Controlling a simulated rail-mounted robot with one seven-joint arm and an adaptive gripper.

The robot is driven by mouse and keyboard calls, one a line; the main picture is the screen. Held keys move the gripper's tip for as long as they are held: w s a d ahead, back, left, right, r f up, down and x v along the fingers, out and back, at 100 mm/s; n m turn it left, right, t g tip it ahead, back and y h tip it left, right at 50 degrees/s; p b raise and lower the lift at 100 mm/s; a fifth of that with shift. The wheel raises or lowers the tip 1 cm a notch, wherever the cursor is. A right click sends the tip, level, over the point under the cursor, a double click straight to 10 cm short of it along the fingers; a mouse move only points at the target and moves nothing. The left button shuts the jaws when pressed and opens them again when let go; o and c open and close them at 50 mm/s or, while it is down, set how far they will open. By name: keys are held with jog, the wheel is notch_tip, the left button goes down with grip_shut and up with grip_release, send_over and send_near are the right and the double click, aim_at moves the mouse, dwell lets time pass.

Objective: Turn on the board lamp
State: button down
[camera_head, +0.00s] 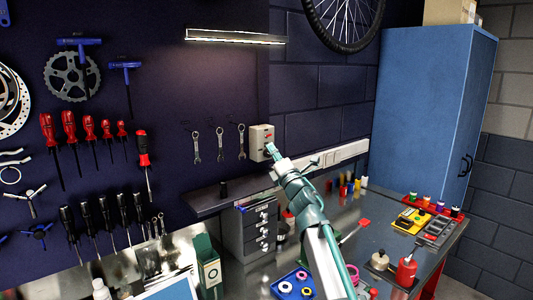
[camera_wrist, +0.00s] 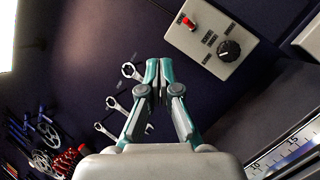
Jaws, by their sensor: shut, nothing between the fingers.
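The board lamp (camera_head: 235,37), a long bar high on the dark tool board, looks bright, with a glow on the board below it. Its pale end also shows in the wrist view (camera_wrist: 7,35). A light grey switch box (camera_head: 258,134) is mounted on the board at its lower right. In the wrist view the box (camera_wrist: 226,28) carries a red toggle (camera_wrist: 188,22) and a black knob (camera_wrist: 229,50). My gripper (camera_head: 270,149) is shut and empty, its tips (camera_wrist: 159,62) near the box. In the wrist view they appear apart from the toggle and knob.
Several wrenches (camera_head: 220,144) hang left of the box. A shelf (camera_head: 222,196) juts out below, above a small drawer unit (camera_head: 262,228). A white power strip (camera_head: 345,153) runs along the wall to the right. A blue cabinet (camera_head: 425,105) stands at the right.

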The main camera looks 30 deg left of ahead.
jog(key=shift+s+d+r, duration=0.35)
jog(key=shift+s+d, duration=0.35)
jog(key=shift+d, duration=0.1)
jog(key=shift+s+d+r, duration=0.3)
jog(key=shift+s+d, duration=0.35)
jog(key=shift+d, duration=0.15)
